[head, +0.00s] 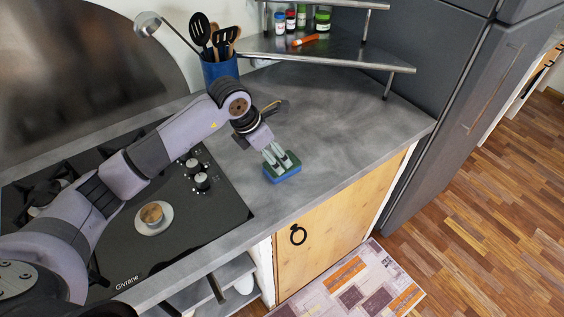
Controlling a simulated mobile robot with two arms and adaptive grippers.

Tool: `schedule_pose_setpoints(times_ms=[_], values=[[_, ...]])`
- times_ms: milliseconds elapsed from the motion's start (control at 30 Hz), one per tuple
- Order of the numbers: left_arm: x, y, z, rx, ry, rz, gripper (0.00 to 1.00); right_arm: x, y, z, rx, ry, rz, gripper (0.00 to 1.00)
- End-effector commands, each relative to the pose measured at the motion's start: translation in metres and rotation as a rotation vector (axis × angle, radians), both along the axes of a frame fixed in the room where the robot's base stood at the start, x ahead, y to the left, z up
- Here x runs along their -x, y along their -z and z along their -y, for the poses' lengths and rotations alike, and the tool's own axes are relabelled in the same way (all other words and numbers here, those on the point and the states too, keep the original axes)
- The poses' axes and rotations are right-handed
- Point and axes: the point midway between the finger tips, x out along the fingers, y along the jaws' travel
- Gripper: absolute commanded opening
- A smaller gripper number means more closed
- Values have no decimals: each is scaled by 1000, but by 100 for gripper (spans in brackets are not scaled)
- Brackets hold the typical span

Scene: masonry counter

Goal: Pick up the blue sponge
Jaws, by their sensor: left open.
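The blue sponge (288,176), with a green top face, lies flat on the grey counter (330,130), to the right of the stove, near the front edge. My left gripper (281,164) points down at the sponge, and its open fingers are at or just above the top face. I cannot tell whether the fingers touch it. The fingers hide part of the green top. My right gripper is not in view.
A blue utensil holder (220,68) stands behind. A metal corner shelf (330,45) holds jars. A dark fridge (440,90) stands right. The counter right of the sponge is clear.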

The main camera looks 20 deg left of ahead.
Motion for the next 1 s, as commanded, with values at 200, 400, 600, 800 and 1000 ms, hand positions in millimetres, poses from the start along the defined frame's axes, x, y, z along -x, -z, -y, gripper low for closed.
schedule_pose_setpoints(times_ms=[200, 400, 600, 800, 1000], values=[[-4, 13, 5, 1, 2, -1, 78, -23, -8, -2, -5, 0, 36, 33], [-11, 35, 16, 3, 1, -3, 78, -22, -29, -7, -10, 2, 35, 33], [-18, 56, 19, 0, -1, 0, 78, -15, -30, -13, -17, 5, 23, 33], [-19, 58, 19, 0, 1, 2, 78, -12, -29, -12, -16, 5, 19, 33], [-19, 58, 19, 0, 1, 2, 66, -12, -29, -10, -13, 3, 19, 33]])
